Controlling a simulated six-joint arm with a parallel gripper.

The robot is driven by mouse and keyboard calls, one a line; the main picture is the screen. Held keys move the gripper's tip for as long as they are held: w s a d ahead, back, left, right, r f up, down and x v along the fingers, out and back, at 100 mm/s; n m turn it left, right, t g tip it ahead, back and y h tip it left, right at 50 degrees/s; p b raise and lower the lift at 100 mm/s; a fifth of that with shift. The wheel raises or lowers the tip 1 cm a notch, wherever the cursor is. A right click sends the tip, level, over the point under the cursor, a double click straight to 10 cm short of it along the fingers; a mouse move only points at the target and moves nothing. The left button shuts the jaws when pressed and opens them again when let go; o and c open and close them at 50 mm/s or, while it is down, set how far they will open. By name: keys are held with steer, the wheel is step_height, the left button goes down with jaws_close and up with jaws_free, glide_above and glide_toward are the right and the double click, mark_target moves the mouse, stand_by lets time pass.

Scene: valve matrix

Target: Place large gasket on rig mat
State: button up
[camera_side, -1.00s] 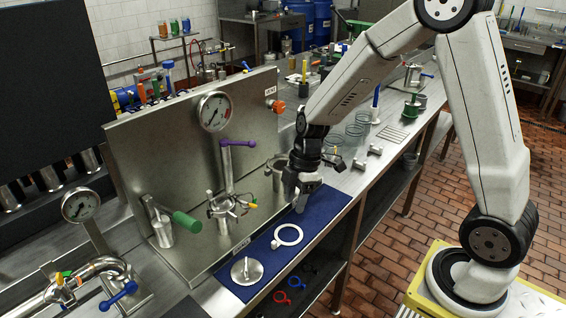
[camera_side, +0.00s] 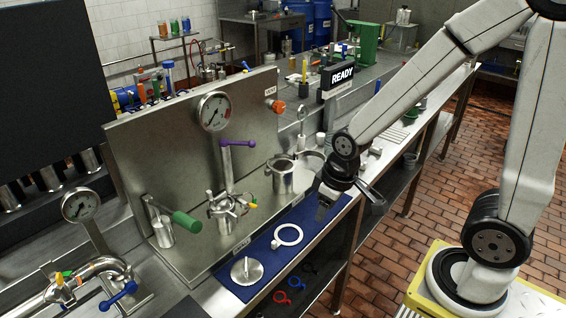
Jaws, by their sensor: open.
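The large gasket (camera_side: 287,235), a white ring with a small tab at its left, lies flat on the blue rig mat (camera_side: 318,219). A round metal lid with a handle (camera_side: 246,270) lies on the same mat, nearer the camera. My gripper (camera_side: 322,212) is above the right end of the mat, pointing down, apart from the gasket and to its right. Its jaws are small and dark here; nothing shows between them.
A steel panel carries a gauge (camera_side: 213,111), a purple-handled valve (camera_side: 238,144) and a clamped fitting (camera_side: 228,207). A metal pot (camera_side: 284,174) stands behind the mat. Red and blue rings (camera_side: 281,297) lie on the lower shelf. A READY sign (camera_side: 342,77) stands behind.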

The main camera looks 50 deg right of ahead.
steer(key=shift+s+m, duration=0.45)
steer(key=shift+m, duration=0.25)
stand_by(0.9)
